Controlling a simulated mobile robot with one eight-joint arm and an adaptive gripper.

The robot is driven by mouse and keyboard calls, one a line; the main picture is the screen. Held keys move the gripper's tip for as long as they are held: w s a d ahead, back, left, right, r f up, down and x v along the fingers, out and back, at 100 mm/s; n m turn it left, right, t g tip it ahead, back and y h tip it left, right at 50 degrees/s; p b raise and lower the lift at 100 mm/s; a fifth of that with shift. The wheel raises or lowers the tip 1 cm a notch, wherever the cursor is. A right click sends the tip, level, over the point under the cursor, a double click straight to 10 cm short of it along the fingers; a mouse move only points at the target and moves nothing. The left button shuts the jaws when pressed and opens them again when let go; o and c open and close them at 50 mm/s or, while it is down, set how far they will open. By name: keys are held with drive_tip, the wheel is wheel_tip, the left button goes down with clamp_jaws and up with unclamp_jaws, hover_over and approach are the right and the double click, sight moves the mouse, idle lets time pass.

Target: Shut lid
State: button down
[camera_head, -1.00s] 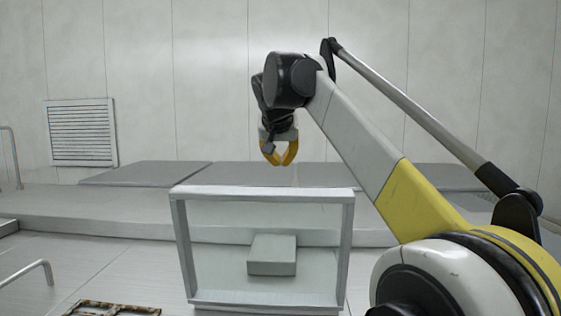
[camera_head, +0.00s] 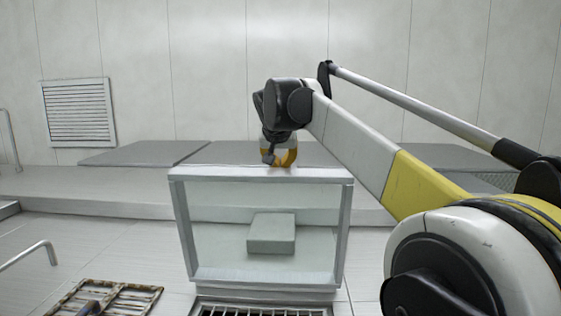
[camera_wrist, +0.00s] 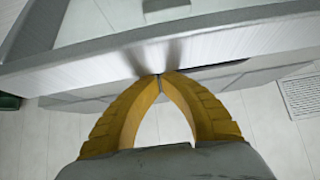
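The lid (camera_head: 344,235) is a pale metal frame with a translucent panel. It stands raised and roughly upright in the head view, facing me, above a dark grated opening (camera_head: 260,311). A grey block (camera_head: 271,233) shows in the middle of its panel. My gripper (camera_head: 281,163) is at the lid's top edge, on its far side, with the tips partly hidden. In the wrist view my gripper (camera_wrist: 161,75) has its yellow fingers arched with the tips together and nothing seen between them. The tips meet the lid's edge (camera_wrist: 215,45) or are very close to it; contact is unclear.
A rusty metal grate (camera_head: 108,298) lies on the floor at lower left, near a bent rail (camera_head: 30,252). A low step with grey slabs (camera_head: 145,152) runs behind the lid, before a panelled wall with a vent (camera_head: 78,112). Floor left of the lid is mostly clear.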

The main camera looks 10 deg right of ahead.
drive_tip(key=shift+s, duration=0.3)
drive_tip(key=shift+s+a+f+b, duration=0.15)
drive_tip(key=shift+s+b, duration=0.1)
drive_tip(key=shift+b, duration=0.15)
drive_tip(key=s+a+f+t+b, duration=0.2)
drive_tip(key=s+f+t+b, duration=0.15)
drive_tip(key=s+b, duration=0.4)
drive_tip(key=s+a+f+t+h+b, duration=0.15)
drive_tip(key=s+f+b, duration=0.3)
drive_tip(key=s, duration=0.55)
drive_tip(key=s+a+f+t+b, duration=0.25)
drive_tip(key=s+f+b, duration=0.25)
drive_tip(key=s, duration=0.4)
drive_tip(key=s+f+t+b, duration=0.2)
drive_tip(key=s+f+b, duration=0.2)
drive_tip(key=f+b, duration=0.2)
drive_tip(key=s+a+f+t+b, duration=0.1)
drive_tip(key=s+f+b, duration=0.3)
drive_tip(key=f, duration=0.6)
drive_tip(key=s+f+t+h+b, duration=0.1)
drive_tip(key=s+f+t+b, duration=0.2)
drive_tip(key=f+b, duration=0.5)
drive_tip(key=shift+s+a+f+b, duration=0.2)
drive_tip(key=shift+s+f+b, duration=0.1)
drive_tip(key=shift+s+b, duration=0.3)
drive_tip(key=shift+s+f+b, duration=0.25)
drive_tip(key=shift+f+b, duration=0.2)
drive_tip(key=shift+f, duration=0.5)
drive_tip(key=shift+r, duration=0.15)
